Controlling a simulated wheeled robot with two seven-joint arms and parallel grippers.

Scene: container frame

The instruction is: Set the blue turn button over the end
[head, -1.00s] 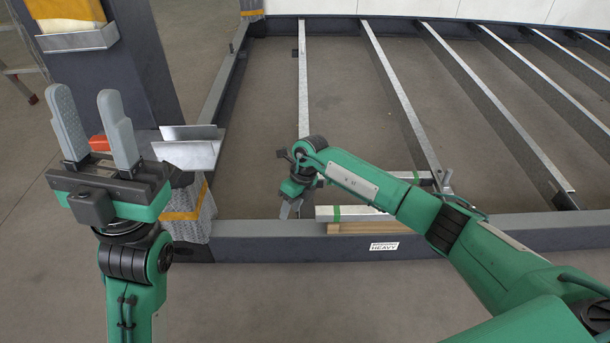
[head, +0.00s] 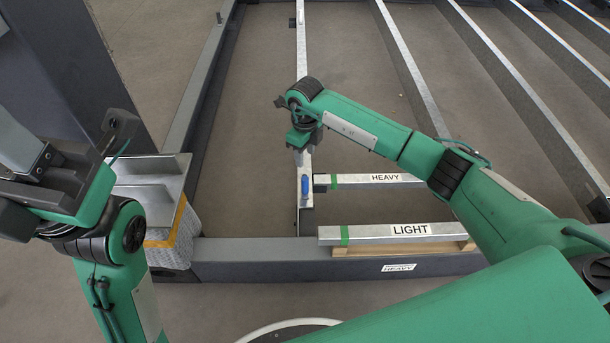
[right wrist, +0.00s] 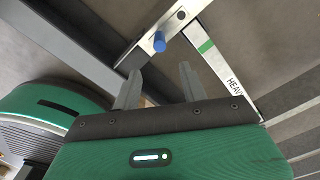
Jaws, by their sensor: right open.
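The blue turn button (head: 305,186) sits on the near end of a pale metal bar (head: 301,60), beside the end of the bar marked HEAVY (head: 385,179). In the head view it looks lengthwise along the metal bar. My right gripper (head: 300,158) is just beyond it and apart from it. In the right wrist view the button (right wrist: 159,42) lies past the open, empty fingers (right wrist: 158,80), roughly in line with their gap. My left gripper (head: 20,150) is at the left edge, partly cut off, so its opening cannot be judged.
A bar marked LIGHT (head: 400,232) lies on wood along the dark front beam (head: 270,262). A dark post (head: 60,70) and metal bracket (head: 150,180) stand at the left, near my left arm. Several parallel bars run back at the right, with bare floor between.

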